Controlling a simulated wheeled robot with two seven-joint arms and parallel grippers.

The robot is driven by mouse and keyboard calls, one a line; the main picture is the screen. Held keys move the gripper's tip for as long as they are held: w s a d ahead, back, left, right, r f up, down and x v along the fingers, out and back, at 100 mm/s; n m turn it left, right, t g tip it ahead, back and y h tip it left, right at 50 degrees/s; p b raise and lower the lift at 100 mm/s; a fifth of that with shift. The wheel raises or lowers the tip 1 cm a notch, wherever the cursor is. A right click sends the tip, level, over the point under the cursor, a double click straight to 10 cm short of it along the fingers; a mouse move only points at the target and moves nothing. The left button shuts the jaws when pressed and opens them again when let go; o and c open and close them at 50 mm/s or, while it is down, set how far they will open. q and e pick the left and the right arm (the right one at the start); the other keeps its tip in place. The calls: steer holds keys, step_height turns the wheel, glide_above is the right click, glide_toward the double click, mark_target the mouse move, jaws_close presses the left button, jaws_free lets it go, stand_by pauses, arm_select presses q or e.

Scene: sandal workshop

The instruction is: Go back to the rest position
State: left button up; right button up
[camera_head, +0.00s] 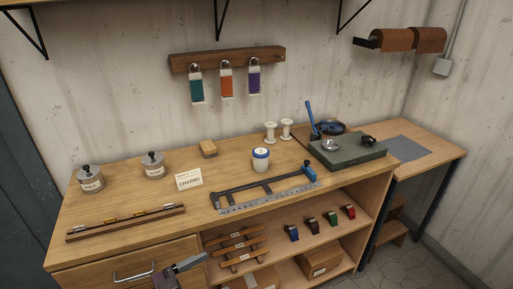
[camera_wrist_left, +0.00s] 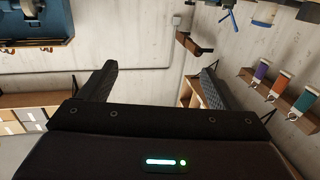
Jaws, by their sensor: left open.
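My left gripper (camera_wrist_left: 160,68) shows in the left wrist view. Its two dark fingers stand wide apart with nothing between them, and wall and shelving show behind. In the head view, a dark and grey piece (camera_head: 182,270) that looks like part of this gripper shows at the bottom edge, in front of the workbench (camera_head: 110,215) drawer. The rest of it is cut off. My right gripper is in neither view.
The bench top holds a black frame with a ruler (camera_head: 265,187), a lidded white jar (camera_head: 261,160), a CHARMS card (camera_head: 189,179), two grey-lidded jars and a green slab (camera_head: 345,150). Coloured tags (camera_head: 226,83) hang from a wall rail. A drawer handle (camera_head: 133,275) sticks out in front.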

arm_select(q)
steer(key=w+a+f+n+t+y, duration=0.1)
steer(key=a+f+n+y, duration=0.3)
steer(key=f, duration=0.8)
steer(key=w+a+f+n+y, duration=0.15)
steer(key=a+f+y, duration=0.25)
steer(key=a+f, duration=0.55)
steer(key=s+f+n+g+y, duration=0.1)
steer(key=s+f+y, duration=0.15)
steer(key=f, duration=0.45)
steer(key=s+f+n+g+y, duration=0.1)
steer(key=s+f, duration=0.2)
steer(key=f, duration=0.3)
steer(key=s+f+g+y, duration=0.1)
steer(key=s+f+g, duration=0.1)
steer(key=s+f, duration=0.4)
steer(key=s+d+f+g+y, duration=0.1)
steer(key=s+f+g, duration=0.2)
steer(key=s+f, duration=0.4)
steer(key=s+f+n+g+y, duration=0.1)
steer(key=s+f+g, duration=0.2)
steer(key=s, duration=1.3)
step_height(320, 180, down, 3)
steer(key=shift+s+d+f, duration=0.2)
steer(key=shift+s+d, duration=0.1)
steer(key=shift+s, duration=0.05)
